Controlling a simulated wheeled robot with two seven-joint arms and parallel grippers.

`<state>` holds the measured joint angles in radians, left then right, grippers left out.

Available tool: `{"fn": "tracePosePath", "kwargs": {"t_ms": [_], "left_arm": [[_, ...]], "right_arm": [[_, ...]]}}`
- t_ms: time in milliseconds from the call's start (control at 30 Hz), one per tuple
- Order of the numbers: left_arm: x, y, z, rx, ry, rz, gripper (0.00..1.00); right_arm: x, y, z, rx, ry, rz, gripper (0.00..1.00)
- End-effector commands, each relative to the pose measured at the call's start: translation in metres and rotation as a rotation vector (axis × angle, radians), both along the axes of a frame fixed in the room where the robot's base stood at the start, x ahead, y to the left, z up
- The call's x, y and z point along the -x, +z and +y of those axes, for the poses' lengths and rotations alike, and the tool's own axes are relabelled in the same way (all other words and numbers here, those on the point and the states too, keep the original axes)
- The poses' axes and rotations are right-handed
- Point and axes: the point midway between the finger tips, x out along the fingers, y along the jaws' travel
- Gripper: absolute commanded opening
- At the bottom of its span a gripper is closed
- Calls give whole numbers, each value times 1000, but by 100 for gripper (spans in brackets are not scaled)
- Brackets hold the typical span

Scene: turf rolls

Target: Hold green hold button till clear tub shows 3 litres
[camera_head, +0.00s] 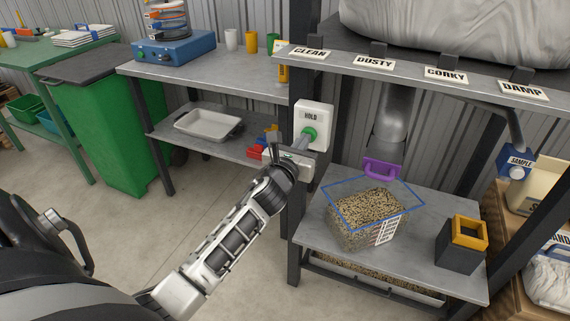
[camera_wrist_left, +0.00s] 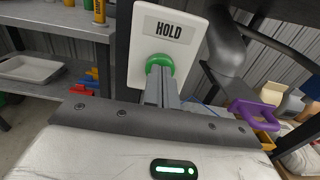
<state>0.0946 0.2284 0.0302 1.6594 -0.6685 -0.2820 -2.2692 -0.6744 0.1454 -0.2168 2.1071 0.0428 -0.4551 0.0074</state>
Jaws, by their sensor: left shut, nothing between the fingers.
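The green hold button (camera_head: 309,134) sits on a white box marked HOLD (camera_head: 314,112), fixed to the dark post. It also shows in the left wrist view (camera_wrist_left: 160,63). My left gripper (camera_head: 304,142) is shut and empty, its fingertips at the button's face and seemingly touching it. The clear tub (camera_head: 345,238) with a blue rim stands on the lower shelf under the grey chute. It holds a deep layer of mixed seed. A white scale label is on its front right side, too small to read. My right gripper is not in view.
A purple slide gate (camera_head: 382,168) hangs at the chute's mouth above the tub. A blue SAMPLE box (camera_head: 516,162) hangs at right. A green bin (camera_head: 107,125) stands at left.

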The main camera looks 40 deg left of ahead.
Motion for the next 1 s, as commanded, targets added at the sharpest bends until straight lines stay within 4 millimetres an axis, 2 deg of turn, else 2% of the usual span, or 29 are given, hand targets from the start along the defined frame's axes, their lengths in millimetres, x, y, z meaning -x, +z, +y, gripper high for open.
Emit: {"fn": "tracePosePath", "kwargs": {"t_ms": [67,300,500,700,1000], "left_arm": [[12,0,-9,2,-9,6,0],[68,-5,-23,3,-13,10,0],[98,-6,-30,5,-11,10,0],[108,-4,-32,5,-11,8,0],[108,-4,-32,5,-11,9,0]], "right_arm": [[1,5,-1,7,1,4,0],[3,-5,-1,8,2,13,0],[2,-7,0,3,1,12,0],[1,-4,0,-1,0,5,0],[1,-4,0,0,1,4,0]]}}
